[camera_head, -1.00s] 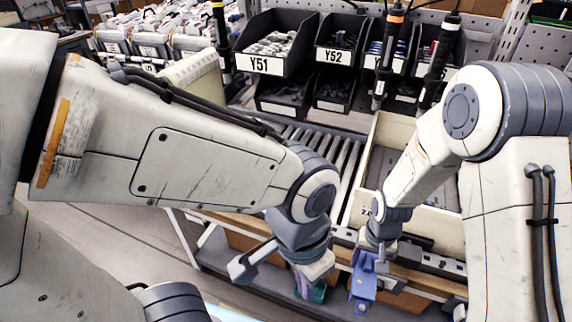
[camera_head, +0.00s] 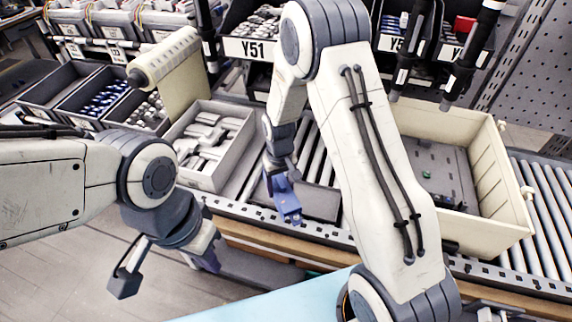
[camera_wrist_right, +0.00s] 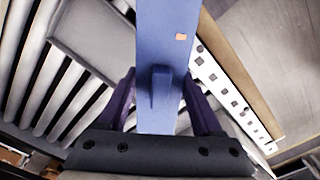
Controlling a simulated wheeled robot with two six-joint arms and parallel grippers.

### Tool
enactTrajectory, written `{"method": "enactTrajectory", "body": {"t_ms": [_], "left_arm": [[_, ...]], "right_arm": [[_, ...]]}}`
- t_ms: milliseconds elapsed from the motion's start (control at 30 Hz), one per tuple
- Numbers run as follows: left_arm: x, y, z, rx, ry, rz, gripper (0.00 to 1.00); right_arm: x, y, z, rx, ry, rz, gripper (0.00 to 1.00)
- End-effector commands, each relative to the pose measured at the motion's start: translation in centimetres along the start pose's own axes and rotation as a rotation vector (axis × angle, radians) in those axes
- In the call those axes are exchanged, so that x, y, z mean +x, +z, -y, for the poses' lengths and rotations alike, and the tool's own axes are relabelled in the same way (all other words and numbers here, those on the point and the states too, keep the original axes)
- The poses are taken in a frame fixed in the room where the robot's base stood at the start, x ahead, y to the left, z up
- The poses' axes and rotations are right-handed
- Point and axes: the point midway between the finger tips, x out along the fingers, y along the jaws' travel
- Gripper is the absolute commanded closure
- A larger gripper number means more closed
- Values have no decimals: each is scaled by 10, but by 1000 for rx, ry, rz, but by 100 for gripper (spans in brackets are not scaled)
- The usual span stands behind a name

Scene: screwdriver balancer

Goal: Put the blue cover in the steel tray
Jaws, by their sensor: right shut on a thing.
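The blue cover (camera_head: 287,204) is a long flat blue piece held in my right gripper (camera_head: 280,180). In the right wrist view the purple fingers are shut on the blue cover (camera_wrist_right: 165,40), which runs upward out of frame and has a small orange mark. A flat grey tray (camera_head: 320,202), likely the steel tray, lies on the rollers just right of the cover. It also shows at upper left in the wrist view (camera_wrist_right: 95,30). My right arm hides part of it.
A grey bin of white parts (camera_head: 212,140) stands left of the tray. A large cream crate (camera_head: 490,195) with a grey bottom stands on the rollers at right, partly behind my right arm. Hanging tools (camera_head: 470,55) and labelled bins (camera_head: 250,48) are behind.

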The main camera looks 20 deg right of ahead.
Motion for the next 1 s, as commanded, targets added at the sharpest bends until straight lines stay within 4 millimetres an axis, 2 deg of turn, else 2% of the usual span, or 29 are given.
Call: {"method": "enactTrajectory", "body": {"t_ms": [33, 100, 200, 300, 567, 1000], "left_arm": [[-3, 0, 0, 0, 0, 0, 100], [-4, 0, 0, 0, 0, 0, 100], [-5, 0, 0, 0, 0, 0, 100], [-3, 0, 0, 0, 0, 0, 100], [12, 1, 1, 0, 0, 0, 100], [52, 3, 4, 0, 0, 0, 100]], "right_arm": [[-3, -11, -19, -12, 0, -2, 100], [-6, -21, -37, -43, 0, -2, 100], [-8, -28, -57, -72, 0, 1, 100], [-8, -31, -66, -86, 0, 0, 100], [10, -30, -68, -87, 0, 1, 100], [66, -30, -68, -85, 0, 1, 100]]}}
